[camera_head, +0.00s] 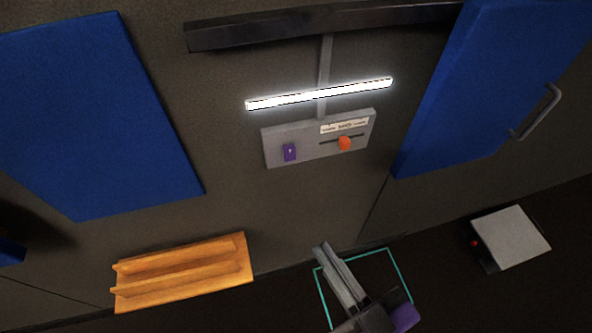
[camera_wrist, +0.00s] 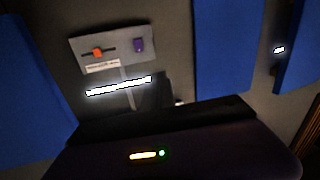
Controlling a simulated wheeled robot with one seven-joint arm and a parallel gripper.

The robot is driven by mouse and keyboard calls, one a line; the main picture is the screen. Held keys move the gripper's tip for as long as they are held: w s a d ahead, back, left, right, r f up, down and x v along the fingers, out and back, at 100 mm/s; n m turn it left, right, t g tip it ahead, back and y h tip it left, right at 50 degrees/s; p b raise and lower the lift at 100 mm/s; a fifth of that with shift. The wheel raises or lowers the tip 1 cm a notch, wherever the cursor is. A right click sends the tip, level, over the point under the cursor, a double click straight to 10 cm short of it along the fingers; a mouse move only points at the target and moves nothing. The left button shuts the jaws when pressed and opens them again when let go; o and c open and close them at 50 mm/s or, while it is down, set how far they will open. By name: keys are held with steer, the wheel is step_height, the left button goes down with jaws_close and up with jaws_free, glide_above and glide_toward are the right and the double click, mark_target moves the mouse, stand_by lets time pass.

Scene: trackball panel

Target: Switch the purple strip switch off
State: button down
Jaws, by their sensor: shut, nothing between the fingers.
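In the wrist view the purple switch (camera_wrist: 138,45) is on the right side of the panel, which appears turned over there. Its exact rocker position is too small to tell. A white strip light (camera_head: 320,93) above the panel is lit. My gripper (camera_head: 321,249) is shut and empty, below the panel and apart from it in the head view. Its fingertips are not clear in the wrist view.
An orange knob (camera_head: 344,143) sits in a slot right of the switch. A dark beam (camera_head: 300,27) runs above. Blue panels (camera_head: 100,115) flank the wall. A wooden rack (camera_head: 182,272) is at lower left. A pale box (camera_head: 511,237) is at right. Bare wall lies below the panel.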

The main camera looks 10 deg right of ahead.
steer(key=w+a+h+b, duration=0.1)
steer(key=w+a+b, duration=0.15)
steer(key=w, duration=0.35)
steer(key=d+m+h, duration=0.1)
steer(key=d+f+m+h, duration=0.1)
steer(key=d+m+g+h+p, duration=0.1)
steer(key=shift+w+f+m, duration=0.25)
steer(key=shift+w+m, duration=0.05)
steer(key=shift+w, duration=0.1)
steer(key=p, duration=0.3)
glide_toward(292, 158)
steer(key=w, duration=0.5)
steer(key=shift+w+a+f, duration=0.1)
steer(key=shift+a+f, duration=0.05)
steer(key=shift+f, duration=0.1)
steer(key=shift+w+f, duration=0.25)
steer(key=shift+w, duration=0.5)
steer(key=shift+f, duration=0.1)
